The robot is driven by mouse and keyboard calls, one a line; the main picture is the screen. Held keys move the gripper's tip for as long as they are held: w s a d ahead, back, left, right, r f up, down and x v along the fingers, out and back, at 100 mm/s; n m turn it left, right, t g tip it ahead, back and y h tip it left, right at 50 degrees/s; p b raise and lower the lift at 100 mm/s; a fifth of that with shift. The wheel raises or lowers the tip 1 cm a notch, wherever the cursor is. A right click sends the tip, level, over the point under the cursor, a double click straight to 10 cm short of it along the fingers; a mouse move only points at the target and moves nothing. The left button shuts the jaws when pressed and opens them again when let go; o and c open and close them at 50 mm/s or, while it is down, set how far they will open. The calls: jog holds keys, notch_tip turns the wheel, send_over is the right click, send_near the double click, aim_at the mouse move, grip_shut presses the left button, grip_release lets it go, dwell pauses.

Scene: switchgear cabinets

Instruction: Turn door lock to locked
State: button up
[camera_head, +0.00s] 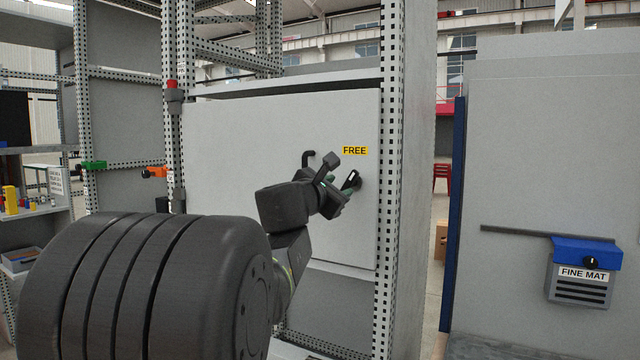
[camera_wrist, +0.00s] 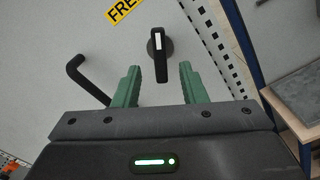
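The door lock (camera_wrist: 160,50) is a dark knob with a white mark on a round base, on the grey cabinet door (camera_head: 260,140). It also shows in the head view (camera_head: 353,179), partly beside my gripper. A yellow FREE label (camera_head: 355,151) sits above it; the label is cut off in the wrist view (camera_wrist: 124,10). My gripper (camera_wrist: 157,84) is open, its green fingers on either side of the lock's lower end. In the head view my gripper (camera_head: 345,190) is close to the lock. Whether the fingers touch it I cannot tell.
A dark bent door handle (camera_head: 308,158) stands out left of the lock, near my left finger in the wrist view (camera_wrist: 85,78). A perforated post (camera_head: 392,180) is just right of the door. A FINE MAT box (camera_head: 583,272) hangs on the right cabinet.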

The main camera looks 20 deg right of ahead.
aim_at(348, 183)
jog(key=x, duration=0.7)
jog(key=shift+w+p, duration=0.1)
jog(key=shift+p, duration=0.25)
grip_shut()
